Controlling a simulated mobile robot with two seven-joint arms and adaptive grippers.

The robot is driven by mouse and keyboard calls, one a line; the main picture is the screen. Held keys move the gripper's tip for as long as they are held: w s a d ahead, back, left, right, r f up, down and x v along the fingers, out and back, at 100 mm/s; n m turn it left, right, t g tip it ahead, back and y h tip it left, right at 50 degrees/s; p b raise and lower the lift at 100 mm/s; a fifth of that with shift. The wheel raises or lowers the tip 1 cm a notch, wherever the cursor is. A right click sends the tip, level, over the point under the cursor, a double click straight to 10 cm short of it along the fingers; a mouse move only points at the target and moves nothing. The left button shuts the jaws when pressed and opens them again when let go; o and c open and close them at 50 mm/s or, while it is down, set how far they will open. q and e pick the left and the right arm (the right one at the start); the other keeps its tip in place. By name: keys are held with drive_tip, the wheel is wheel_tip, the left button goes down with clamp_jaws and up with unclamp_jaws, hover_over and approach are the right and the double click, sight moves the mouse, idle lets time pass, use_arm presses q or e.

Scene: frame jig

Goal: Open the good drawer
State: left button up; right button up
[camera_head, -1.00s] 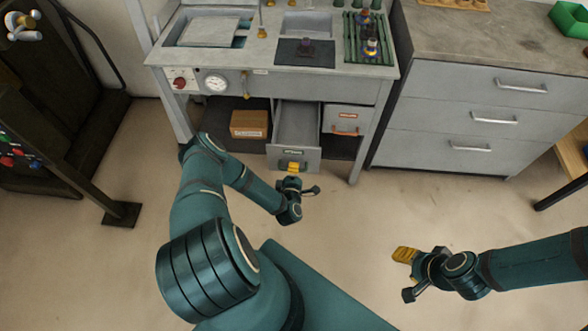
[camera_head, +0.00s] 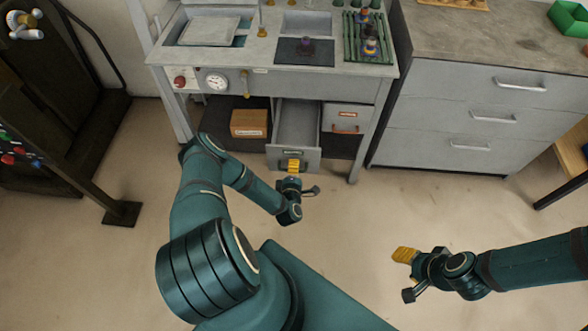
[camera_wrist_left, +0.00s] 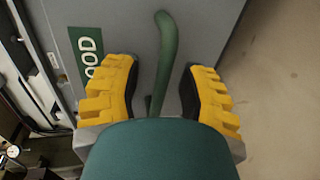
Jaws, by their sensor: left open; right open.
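The good drawer (camera_head: 299,124) is pulled out under the bench, its empty inside showing in the head view. In the left wrist view its grey front (camera_wrist_left: 130,25) bears a green label ending in "OOD" (camera_wrist_left: 90,58) and a green bar handle (camera_wrist_left: 164,55). My left gripper (camera_head: 292,166) is at the drawer front. In the left wrist view its yellow fingers (camera_wrist_left: 163,92) are open, one on each side of the handle and apart from it. My right gripper (camera_head: 404,272) is over the floor at the right, away from the drawer, and is open.
A shut drawer with a red label (camera_head: 346,119) sits right of the good drawer. A cardboard box (camera_head: 249,123) is on the lower shelf to the left. A grey cabinet (camera_head: 480,115) stands at the right. The floor in front is clear.

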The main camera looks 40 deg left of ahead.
use_arm(q)
drive_tip(key=v, duration=1.2)
